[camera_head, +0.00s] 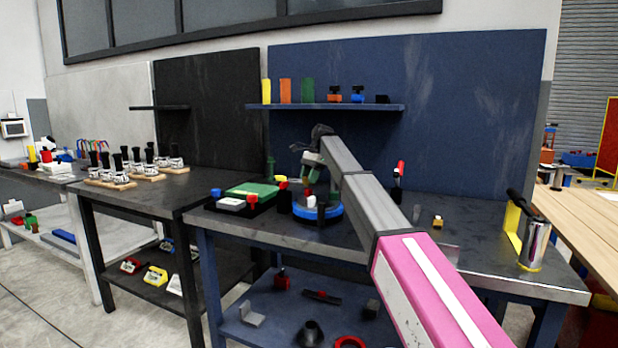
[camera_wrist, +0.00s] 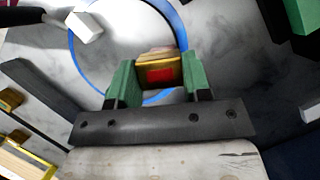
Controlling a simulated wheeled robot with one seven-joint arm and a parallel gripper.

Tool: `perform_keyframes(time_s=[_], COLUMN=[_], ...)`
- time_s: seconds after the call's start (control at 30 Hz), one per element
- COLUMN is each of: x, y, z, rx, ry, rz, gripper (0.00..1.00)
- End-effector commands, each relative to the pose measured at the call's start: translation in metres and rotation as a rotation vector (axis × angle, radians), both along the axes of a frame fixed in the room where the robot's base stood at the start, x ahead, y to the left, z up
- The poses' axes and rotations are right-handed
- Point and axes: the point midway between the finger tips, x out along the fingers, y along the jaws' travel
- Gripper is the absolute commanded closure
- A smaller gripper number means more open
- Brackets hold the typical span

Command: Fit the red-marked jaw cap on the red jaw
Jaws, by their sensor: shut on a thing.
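My gripper (camera_head: 311,172) is over the blue-rimmed round positioner (camera_head: 331,216) on the blue bench. In the wrist view my gripper (camera_wrist: 158,80) has its green-padded fingers shut on a brass-coloured block with a red square mark, the jaw cap (camera_wrist: 160,73). The blue ring of the positioner (camera_wrist: 78,62) curves behind it around a pale grey surface. I cannot tell whether the cap touches anything below.
A green-topped tray (camera_head: 250,190) with a white block stands left of the positioner. A metal canister (camera_head: 534,245) and a small yellow block (camera_head: 438,222) stand to the right. A shelf (camera_head: 340,106) with small parts hangs behind. The bench's right middle is mostly clear.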

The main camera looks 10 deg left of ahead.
Motion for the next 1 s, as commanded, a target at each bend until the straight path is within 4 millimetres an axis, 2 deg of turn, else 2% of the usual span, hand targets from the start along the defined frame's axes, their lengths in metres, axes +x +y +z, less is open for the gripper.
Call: perform_keyframes(time_s=[0.27, 1.0], x=[0.000, 0.000], y=[0.000, 0.000], z=[-0.002, -0.027], rx=[0.000, -0.001], ry=[0.000, 0.001], rz=[0.000, 0.000], gripper=[0.81, 0.81])
